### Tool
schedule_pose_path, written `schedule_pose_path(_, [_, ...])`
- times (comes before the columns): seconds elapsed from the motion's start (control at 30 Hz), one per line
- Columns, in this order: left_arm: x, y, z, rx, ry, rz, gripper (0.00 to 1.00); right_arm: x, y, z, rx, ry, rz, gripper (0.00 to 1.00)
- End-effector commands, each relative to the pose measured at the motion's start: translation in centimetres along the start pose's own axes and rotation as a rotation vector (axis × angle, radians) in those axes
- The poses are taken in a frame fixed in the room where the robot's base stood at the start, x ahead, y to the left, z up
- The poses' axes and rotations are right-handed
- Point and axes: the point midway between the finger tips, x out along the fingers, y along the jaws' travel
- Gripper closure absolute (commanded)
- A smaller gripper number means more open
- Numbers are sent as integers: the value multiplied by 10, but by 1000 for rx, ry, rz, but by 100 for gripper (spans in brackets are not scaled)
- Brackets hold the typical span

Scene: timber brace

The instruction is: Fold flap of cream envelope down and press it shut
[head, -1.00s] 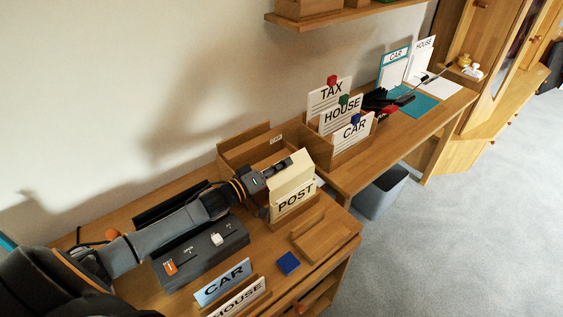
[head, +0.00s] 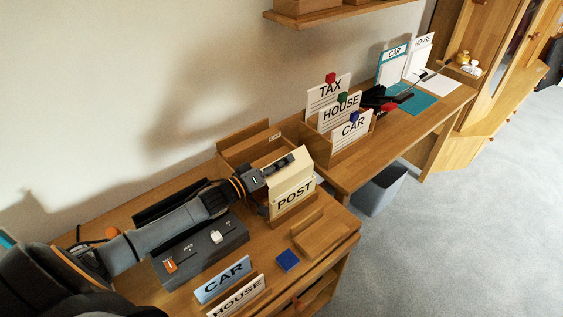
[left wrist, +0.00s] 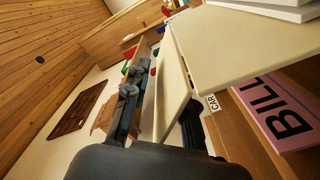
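The cream envelope (head: 292,172) stands in the wooden POST holder (head: 295,212) near the middle of the desk. My left gripper (head: 284,161) is at its upper edge, coming in from the left. In the left wrist view, two cream panels of the envelope (left wrist: 245,50) meet at an angle, and the narrower one, seemingly the flap (left wrist: 166,95), lies between my fingers. One finger (left wrist: 127,100) shows to its left; the other is partly hidden behind it. The fingers are apart, and contact with the paper is unclear. My right gripper is out of view.
A wooden tray (head: 229,157) stands behind the holder, and a pink BILL card (left wrist: 284,110) shows in the left wrist view. A dark switch box (head: 200,253) lies under my arm. A blue block (head: 287,260) and an empty wooden tray (head: 321,233) are in front.

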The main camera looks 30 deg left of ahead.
Motion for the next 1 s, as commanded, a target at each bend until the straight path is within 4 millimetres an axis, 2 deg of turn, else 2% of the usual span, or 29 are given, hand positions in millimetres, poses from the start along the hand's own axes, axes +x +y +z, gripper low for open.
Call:
schedule_pose_path(0.13, [-5, 0, 0, -1, -1, -1, 75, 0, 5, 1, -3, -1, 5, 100])
schedule_pose_path(0.27, [-21, -1, 1, -1, -2, -2, 75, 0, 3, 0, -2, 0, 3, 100])
schedule_pose_path(0.5, [-70, -1, 2, -2, -4, -4, 75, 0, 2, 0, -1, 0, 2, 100])
schedule_pose_path(0.7, [-103, -1, 1, -1, -3, -3, 75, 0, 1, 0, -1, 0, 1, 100])
schedule_pose_path(0.83, [-115, -1, 1, 0, -1, -2, 75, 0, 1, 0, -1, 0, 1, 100])
schedule_pose_path(1.0, [-120, 0, 0, -1, 0, 0, 75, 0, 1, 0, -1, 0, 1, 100])
